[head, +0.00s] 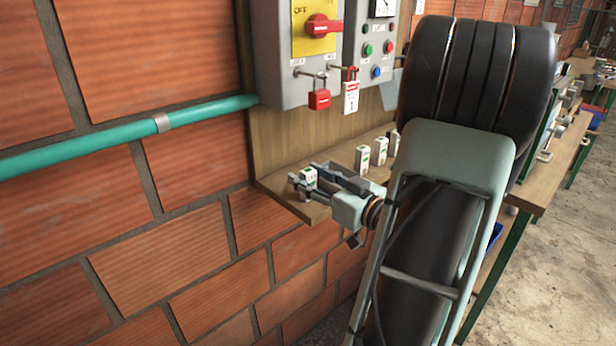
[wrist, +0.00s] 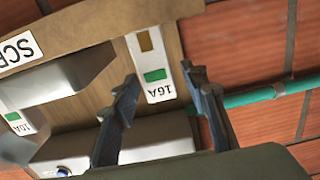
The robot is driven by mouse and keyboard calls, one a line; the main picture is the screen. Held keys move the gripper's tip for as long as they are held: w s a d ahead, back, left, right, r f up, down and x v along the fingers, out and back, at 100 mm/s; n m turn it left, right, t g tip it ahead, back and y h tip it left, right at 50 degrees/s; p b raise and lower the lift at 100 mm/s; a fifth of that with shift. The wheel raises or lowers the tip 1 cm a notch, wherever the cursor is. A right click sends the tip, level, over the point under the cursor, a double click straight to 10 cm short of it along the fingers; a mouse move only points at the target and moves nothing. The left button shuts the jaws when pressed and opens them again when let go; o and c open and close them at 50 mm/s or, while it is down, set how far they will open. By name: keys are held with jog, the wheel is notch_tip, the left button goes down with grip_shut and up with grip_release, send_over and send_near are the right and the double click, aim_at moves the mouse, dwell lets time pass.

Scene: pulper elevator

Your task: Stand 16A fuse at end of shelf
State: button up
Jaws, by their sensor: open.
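The 16A fuse (wrist: 151,62) is a white block with a green patch and a "16A" label. In the head view the fuse (head: 309,176) appears upright on the left end of the wooden shelf (head: 284,198). My gripper (head: 312,184) reaches in from the right, low over the shelf. In the wrist view my gripper (wrist: 158,80) is open, with one dark finger on each side of the fuse's lower part. Gaps show beside the fuse, so it does not look clamped. Its base and contact with the shelf are hard to see.
Several other white fuses (head: 362,158) stand farther right along the shelf; one labelled 10A (wrist: 16,119) shows in the wrist view. Above hang a switch box (head: 295,60) and red padlocks (head: 319,99). A green pipe (head: 110,138) runs along the brick wall.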

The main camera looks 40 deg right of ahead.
jog(key=s+d, duration=0.1)
jog(key=s, duration=1)
jog(key=shift+s, duration=0.35)
jog(key=shift+w, duration=0.1)
